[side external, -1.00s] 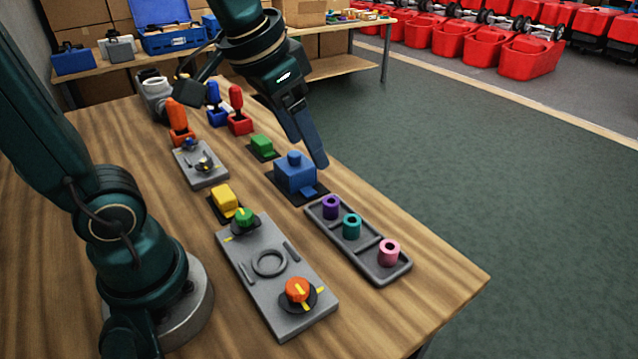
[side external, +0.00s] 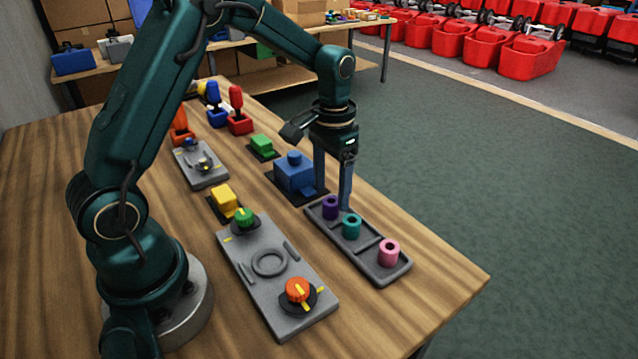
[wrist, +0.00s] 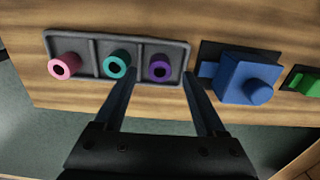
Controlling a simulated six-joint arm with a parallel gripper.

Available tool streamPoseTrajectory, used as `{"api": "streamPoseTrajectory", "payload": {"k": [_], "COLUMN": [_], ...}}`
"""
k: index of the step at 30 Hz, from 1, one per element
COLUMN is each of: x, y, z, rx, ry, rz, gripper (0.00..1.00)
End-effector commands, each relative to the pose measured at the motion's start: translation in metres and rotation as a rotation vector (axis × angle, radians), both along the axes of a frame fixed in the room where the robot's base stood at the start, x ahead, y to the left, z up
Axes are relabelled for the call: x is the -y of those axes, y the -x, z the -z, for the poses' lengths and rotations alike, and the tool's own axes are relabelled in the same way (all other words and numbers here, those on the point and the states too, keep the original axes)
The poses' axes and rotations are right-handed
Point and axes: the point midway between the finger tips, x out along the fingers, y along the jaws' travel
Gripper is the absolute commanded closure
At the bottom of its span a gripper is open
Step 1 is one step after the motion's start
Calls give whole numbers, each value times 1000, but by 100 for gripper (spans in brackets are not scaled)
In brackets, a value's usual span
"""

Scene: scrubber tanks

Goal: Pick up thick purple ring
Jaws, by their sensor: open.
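The thick purple ring (side external: 331,207) stands upright in the end compartment of a grey tray (side external: 318,228), on the side toward the blue block. In the wrist view the purple ring (wrist: 159,68) lies between the lines of my two fingers, just beyond their tips. My gripper (side external: 334,202) is open and empty, pointing down over that end of the tray; it also shows in the wrist view (wrist: 158,78). One finger is near the ring and the teal ring in the side view. I cannot tell the exact height of the fingertips.
A teal ring (side external: 352,227) and a pink ring (side external: 389,252) stand in the tray's other compartments. A blue block (side external: 294,176) on a dark base is close beside the tray. A grey panel with knobs (side external: 262,290) lies in front.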

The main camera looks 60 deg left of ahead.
Motion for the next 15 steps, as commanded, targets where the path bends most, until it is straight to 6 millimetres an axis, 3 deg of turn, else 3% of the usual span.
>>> {"api": "streamPoseTrajectory", "payload": {"k": [6, 14, 15], "x": [0, 0, 0], "y": [0, 0, 0], "z": [21, 23, 23], "rx": [-2, 1, 1], "ry": [0, -1, -1], "rz": [0, 0, 0], "gripper": [27, 27, 31]}}
